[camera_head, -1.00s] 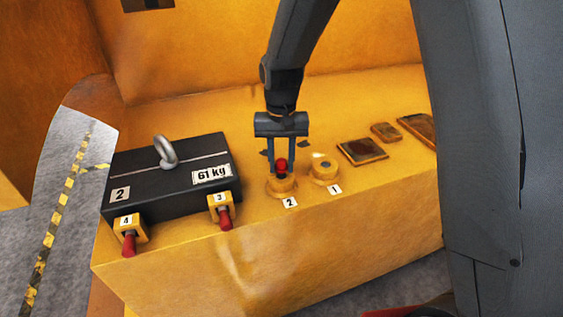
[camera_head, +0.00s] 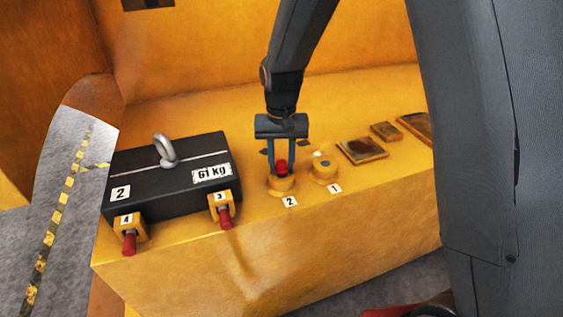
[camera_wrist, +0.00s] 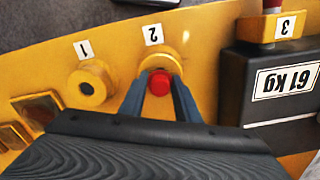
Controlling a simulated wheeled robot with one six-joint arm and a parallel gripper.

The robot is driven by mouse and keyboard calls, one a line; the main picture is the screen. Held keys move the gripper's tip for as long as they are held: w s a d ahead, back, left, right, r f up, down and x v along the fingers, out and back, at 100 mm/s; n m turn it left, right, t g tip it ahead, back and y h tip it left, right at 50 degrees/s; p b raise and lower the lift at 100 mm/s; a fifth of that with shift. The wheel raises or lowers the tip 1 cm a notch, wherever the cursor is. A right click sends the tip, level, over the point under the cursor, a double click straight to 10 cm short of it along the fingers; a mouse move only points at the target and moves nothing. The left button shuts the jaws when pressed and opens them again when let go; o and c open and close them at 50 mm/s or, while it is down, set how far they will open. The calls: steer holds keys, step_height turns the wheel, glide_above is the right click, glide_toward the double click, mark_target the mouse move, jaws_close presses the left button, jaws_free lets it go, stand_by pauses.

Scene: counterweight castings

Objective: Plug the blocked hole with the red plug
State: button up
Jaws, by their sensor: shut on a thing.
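My gripper (camera_head: 282,163) points down at the boss labelled 2 (camera_head: 283,186) and is shut on the red plug (camera_head: 281,167). The plug is upright over that boss, its round red head between the fingers; it also shows in the wrist view (camera_wrist: 159,84). A dark part shows just under the head; how deep the plug sits in the hole is hidden. The boss labelled 1 (camera_head: 325,172) stands to the right in the head view, with nothing red in it. Its round centre looks dark grey in the wrist view (camera_wrist: 87,88); I cannot tell whether it is blocked.
A black 61 kg block (camera_head: 170,180) with a lifting ring (camera_head: 165,151) stands to the left. Red-handled pins sit in brackets 4 (camera_head: 129,243) and 3 (camera_head: 225,217) at its front. Rusty plates (camera_head: 362,151) lie right of the bosses on the yellow ledge.

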steer(key=shift+f, duration=0.4)
steer(key=shift+r, duration=0.15)
steer(key=shift+r+p, duration=0.55)
steer(key=shift+r, duration=0.05)
steer(key=shift+p, duration=0.5)
stand_by(1.3)
steer(key=shift+f+b, duration=0.3)
steer(key=shift+f, duration=0.5)
steer(key=shift+r, duration=0.25)
steer(key=shift+r+p, duration=0.55)
steer(key=shift+p, duration=0.05)
steer(key=shift+p, duration=0.45)
stand_by(1.5)
steer(key=shift+f, duration=0.35)
